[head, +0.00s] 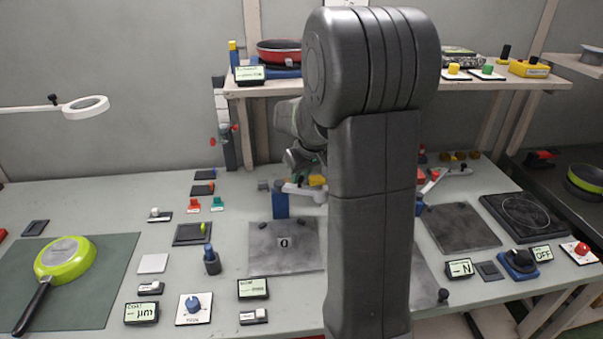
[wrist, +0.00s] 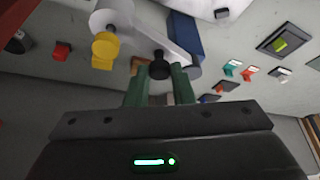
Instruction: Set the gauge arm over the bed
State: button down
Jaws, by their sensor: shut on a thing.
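The gauge arm (head: 300,190) is a pale arm joined to the top of a blue post (head: 280,207). The post stands at the back edge of a grey bed plate (head: 262,258) marked with a small white label. In the head view the arm reaches right from the post, and my own column hides what lies beyond. In the wrist view the gauge arm (wrist: 168,38) has a black knob (wrist: 159,66). My gripper (wrist: 160,78) has its green fingers shut on this knob. The blue post also shows in the wrist view (wrist: 186,38).
A second grey plate (head: 462,228) with another pale arm (head: 447,174) lies to the right. A shelf (head: 262,90) runs above the back of the bench. A green pan (head: 66,262) lies on a mat at left. Small switches and displays line the front.

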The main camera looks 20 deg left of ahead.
aim_at(277, 184)
jog(key=s+m, duration=0.1)
jog(key=s+m+t+b, duration=0.1)
jog(key=m, duration=0.1)
jog(key=shift+a+f+h, duration=0.1)
jog(key=shift+h, duration=0.2)
jog(key=shift+s+a+m+t+h+b, duration=0.15)
jog(key=shift+s+a+m+h+b, duration=0.65)
jog(key=shift+m, duration=1.05)
jog(key=shift+s+a+m+t+h+b, duration=0.1)
jog(key=shift+s+a+m+h+b, duration=0.2)
jog(key=shift+s+m+h+b, duration=1.1)
jog(key=shift+s+a+m+t+y+b, duration=0.15)
jog(key=shift+a+m+b, duration=0.4)
jog(key=shift+m, duration=1.8)
jog(key=shift+w, duration=0.1)
jog(key=c, duration=1.3)
grip_release()
jog(key=shift+o, duration=0.2)
jog(key=shift+r, duration=0.2)
